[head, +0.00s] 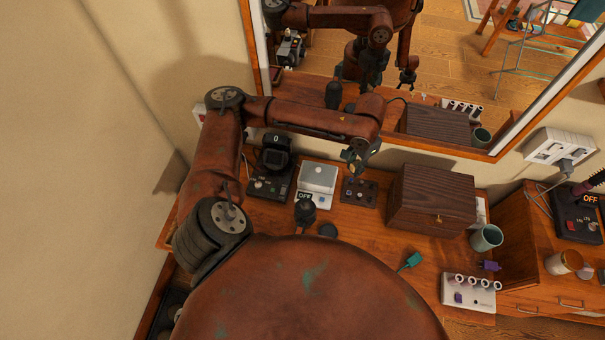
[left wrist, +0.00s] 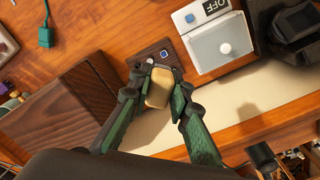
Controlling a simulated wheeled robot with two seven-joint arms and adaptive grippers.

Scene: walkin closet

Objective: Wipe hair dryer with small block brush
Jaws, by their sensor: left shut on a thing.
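My left gripper (head: 360,158) is above the back of the wooden counter, over a small dark button panel (head: 358,193). In the left wrist view the same gripper (left wrist: 160,90) is shut on a small tan block, the block brush (left wrist: 159,88), held between its green fingers; its bristles are not clear. A dark upright object (head: 305,208) stands on the counter left of the gripper; it may be the hair dryer, but its shape is not clear from above. My right gripper does not show directly.
A dark wooden box (head: 430,203) stands right of the gripper, beside a teal mug (head: 487,238). A white device (head: 318,178) and a black display stand (head: 275,150) are to the left. A mirror (head: 440,130) rises behind. Open counter (head: 375,235) lies in front.

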